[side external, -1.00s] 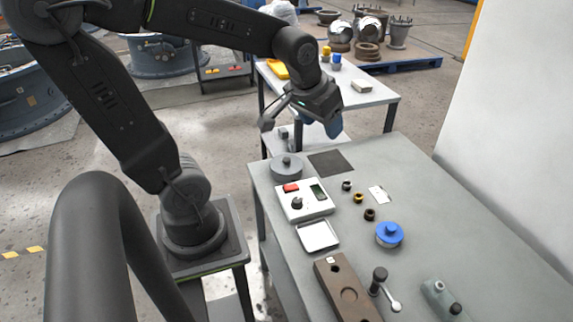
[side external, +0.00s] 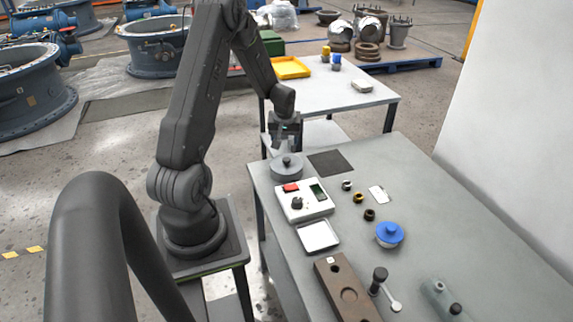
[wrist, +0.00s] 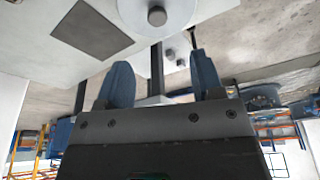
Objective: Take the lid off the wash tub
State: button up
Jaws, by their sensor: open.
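A grey round tub (side external: 287,170) with a flat lid and a knob on top stands at the far left corner of the grey table; I take it for the wash tub. The lid's knob (wrist: 157,16) shows at the top of the wrist view, ahead of my fingers and roughly in line with the gap between them. My gripper (side external: 287,147) is open and empty just above the tub, its blue fingers (wrist: 162,65) apart. The side view does not show clearly how far the fingertips are from the knob.
A dark square mat (side external: 331,163) lies right of the tub. A white control box (side external: 304,203) with a red button is in front. A blue-lidded pot (side external: 389,234), small rings and a brown block (side external: 343,290) stand further along. The back right of the table is clear.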

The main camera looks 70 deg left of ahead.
aim_at(287, 159)
jog(key=x, duration=1)
jog(key=shift+w+f, duration=0.2)
jog(key=shift+f, duration=0.2)
jog(key=c, duration=1)
